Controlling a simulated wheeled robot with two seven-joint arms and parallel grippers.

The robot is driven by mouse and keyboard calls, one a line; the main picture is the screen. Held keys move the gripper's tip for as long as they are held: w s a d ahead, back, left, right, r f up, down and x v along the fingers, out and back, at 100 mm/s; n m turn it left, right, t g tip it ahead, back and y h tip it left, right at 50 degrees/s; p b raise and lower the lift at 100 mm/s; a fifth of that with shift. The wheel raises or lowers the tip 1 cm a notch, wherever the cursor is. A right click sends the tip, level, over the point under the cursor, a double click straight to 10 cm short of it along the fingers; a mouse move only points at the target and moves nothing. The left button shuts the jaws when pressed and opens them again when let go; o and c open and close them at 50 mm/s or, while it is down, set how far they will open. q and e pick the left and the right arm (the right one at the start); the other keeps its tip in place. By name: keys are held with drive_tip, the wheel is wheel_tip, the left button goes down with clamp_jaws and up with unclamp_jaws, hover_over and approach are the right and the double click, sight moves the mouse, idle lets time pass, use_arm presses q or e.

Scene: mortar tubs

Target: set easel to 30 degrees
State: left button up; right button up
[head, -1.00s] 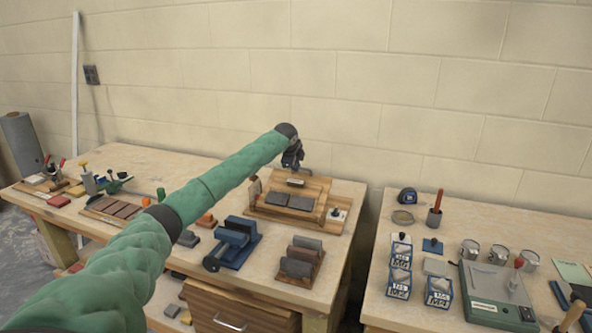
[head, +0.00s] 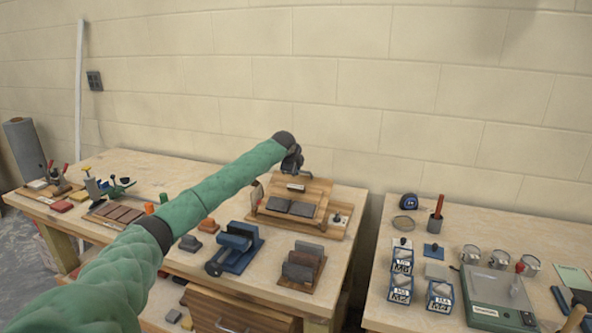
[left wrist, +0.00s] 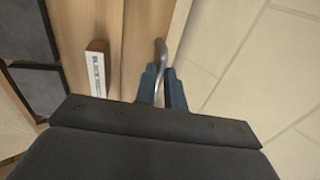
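The easel (head: 314,195) is a tilting wooden board on a wooden base at the back right of the left bench. Two dark grey slabs rest on its face, and a small pale label block (head: 296,187) sits above them. My left gripper (head: 298,172) is at the easel's top edge. In the left wrist view, a curved metal loop (left wrist: 160,52) at the edge of the wood passes between the fingertips (left wrist: 161,84), which look closed around it. The label block (left wrist: 97,68) is left of the fingers. The easel's angle cannot be read. My right gripper is out of view.
A blue vise (head: 236,246) and a rack of grey blocks (head: 303,265) stand in front of the easel. The wall (head: 345,130) is close behind.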

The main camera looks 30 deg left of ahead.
use_arm(q)
drive_tip(key=o, duration=0.4)
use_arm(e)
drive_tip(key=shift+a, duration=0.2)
use_arm(q)
drive_tip(key=shift+s+r, duration=0.2)
drive_tip(key=b+v, duration=0.1)
drive_tip(key=v, duration=0.4)
drive_tip(key=shift+s+d+r+b, duration=0.15)
drive_tip(key=shift+s+r+b, duration=0.1)
drive_tip(key=shift+s+b, duration=0.1)
drive_tip(key=shift+s+d+r, duration=0.15)
drive_tip(key=shift+s+r, duration=0.2)
drive_tip(key=shift+r, duration=0.2)
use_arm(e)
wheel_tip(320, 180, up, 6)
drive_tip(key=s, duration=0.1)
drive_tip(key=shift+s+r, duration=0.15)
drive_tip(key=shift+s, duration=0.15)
